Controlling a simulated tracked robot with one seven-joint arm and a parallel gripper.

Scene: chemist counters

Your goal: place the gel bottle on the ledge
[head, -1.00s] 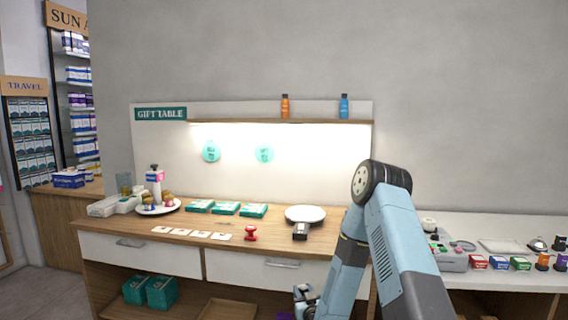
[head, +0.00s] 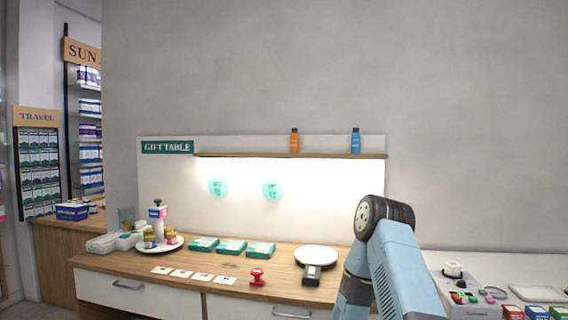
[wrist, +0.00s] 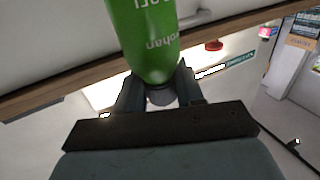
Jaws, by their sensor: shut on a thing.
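A green bottle (wrist: 146,35) with pale lettering, which I take for the gel bottle, shows in the wrist view. My gripper (wrist: 157,92) is shut on it, with a finger on either side near its narrow dark end. The bottle's far end runs out of the top of that view. The ledge (head: 240,155) is a thin wooden shelf along the top of the white back panel in the head view. My gripper and the bottle are out of sight in the head view, below the picture's lower edge.
An orange bottle (head: 294,141) and a blue bottle (head: 355,141) stand on the ledge's right half; its left half is clear. Below, the counter (head: 225,282) holds teal boxes (head: 231,247), a white round plate (head: 316,256) and a red stamp (head: 257,277).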

